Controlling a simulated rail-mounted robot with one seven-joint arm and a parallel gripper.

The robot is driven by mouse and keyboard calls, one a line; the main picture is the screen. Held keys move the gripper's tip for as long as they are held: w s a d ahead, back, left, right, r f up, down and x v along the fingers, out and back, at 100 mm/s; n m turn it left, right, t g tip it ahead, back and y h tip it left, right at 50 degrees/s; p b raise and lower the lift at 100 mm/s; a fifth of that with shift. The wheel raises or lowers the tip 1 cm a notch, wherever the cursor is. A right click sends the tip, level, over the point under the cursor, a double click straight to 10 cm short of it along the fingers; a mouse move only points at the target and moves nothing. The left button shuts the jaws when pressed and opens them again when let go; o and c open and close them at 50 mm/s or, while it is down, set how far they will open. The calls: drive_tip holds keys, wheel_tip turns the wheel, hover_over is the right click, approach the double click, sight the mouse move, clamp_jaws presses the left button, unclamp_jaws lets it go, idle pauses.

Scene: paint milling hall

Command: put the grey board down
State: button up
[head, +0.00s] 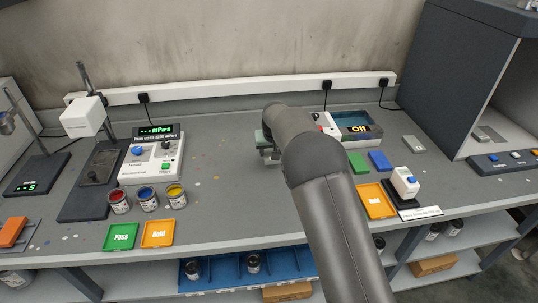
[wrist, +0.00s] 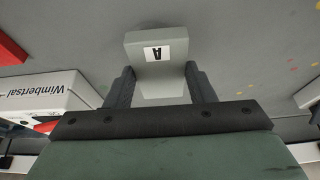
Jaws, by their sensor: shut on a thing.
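My gripper (wrist: 159,72) is shut on a light grey piece, which I take to be the grey board (wrist: 158,88). It carries a white label with a black "A" and sits between the two dark fingers in the wrist view. Grey bench top lies beyond it; I cannot tell whether the board touches it. In the head view my gripper (head: 268,153) is over the middle of the bench, left of the unit reading "Off" (head: 353,127). My arm hides most of it and the board there.
A viscosity meter (head: 152,161) and open paint tins (head: 147,198) stand left. Green "Pass" (head: 121,237) and orange "Hold" (head: 158,234) trays lie in front. A green plate (head: 357,163), a blue plate (head: 380,161) and another grey plate (head: 413,144) lie right. Bench left of my gripper is clear.

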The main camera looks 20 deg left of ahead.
sight(269, 158)
drive_tip(key=shift+w+a+f, duration=0.1)
drive_tip(key=shift+a+f, duration=0.25)
drive_tip(key=shift+f, duration=0.05)
drive_tip(key=shift+f+p, duration=0.4)
drive_tip(key=shift+f, duration=1.25)
drive_tip(key=o, duration=1.1)
drive_tip(key=shift+c, duration=0.2)
drive_tip(key=b+v, duration=0.2)
drive_tip(key=v, duration=1)
drive_tip(key=shift+b, duration=0.3)
